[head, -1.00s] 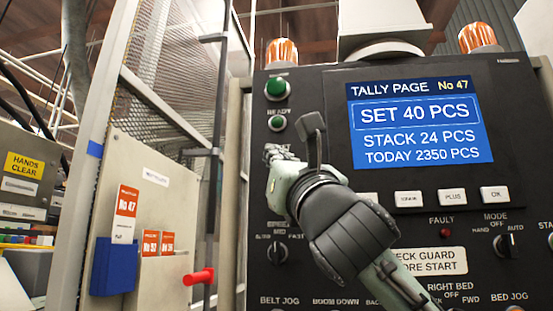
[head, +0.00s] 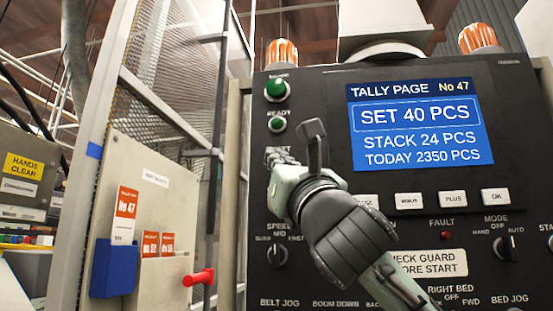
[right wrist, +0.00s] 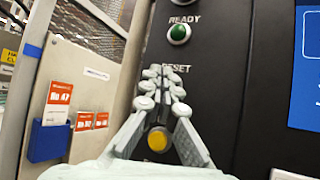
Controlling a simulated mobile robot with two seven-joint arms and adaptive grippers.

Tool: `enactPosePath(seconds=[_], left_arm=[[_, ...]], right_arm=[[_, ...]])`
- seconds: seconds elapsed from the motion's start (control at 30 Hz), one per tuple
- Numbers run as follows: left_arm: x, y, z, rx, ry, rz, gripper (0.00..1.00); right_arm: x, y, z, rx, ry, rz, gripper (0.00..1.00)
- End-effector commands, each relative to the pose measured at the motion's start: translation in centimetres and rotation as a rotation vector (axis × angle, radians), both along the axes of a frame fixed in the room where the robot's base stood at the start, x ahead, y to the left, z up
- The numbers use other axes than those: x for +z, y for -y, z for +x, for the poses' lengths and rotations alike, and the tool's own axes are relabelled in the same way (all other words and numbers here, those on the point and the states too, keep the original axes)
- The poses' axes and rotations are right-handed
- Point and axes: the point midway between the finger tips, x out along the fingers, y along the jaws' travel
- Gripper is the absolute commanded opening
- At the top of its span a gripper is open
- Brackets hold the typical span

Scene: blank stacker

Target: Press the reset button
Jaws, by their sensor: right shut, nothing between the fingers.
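My right gripper (head: 272,161) is shut and empty, in front of the left part of the black control panel (head: 330,90). The RESET label (right wrist: 176,68) shows just above its fingertips (right wrist: 163,72) in the right wrist view. The spot directly under that label is hidden behind the fingers, so I cannot tell whether they touch a button there. A round yellow piece (right wrist: 158,140) in a dark ring shows between the finger links in the right wrist view; I cannot tell whether it is the reset button. My left gripper is not in view.
A green READY lamp (head: 277,124) and a larger green lamp or button (head: 277,89) sit above the fingers. A blue screen (head: 420,125) is to the right. A speed knob (head: 277,254) lies below. A mesh guard (head: 170,60) stands left.

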Motion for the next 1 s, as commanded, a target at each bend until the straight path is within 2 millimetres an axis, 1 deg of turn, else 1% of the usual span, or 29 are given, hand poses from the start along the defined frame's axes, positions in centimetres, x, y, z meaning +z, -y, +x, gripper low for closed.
enactPosePath(seconds=[0.37, 1.0], left_arm=[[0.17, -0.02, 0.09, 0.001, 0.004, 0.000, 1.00], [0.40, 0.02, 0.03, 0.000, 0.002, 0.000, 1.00]], right_arm=[[-0.02, 0.02, 0.08, 0.000, 0.000, 0.000, 0.00], [-0.02, 0.19, 0.86, -0.001, -0.001, 0.000, 0.00]])
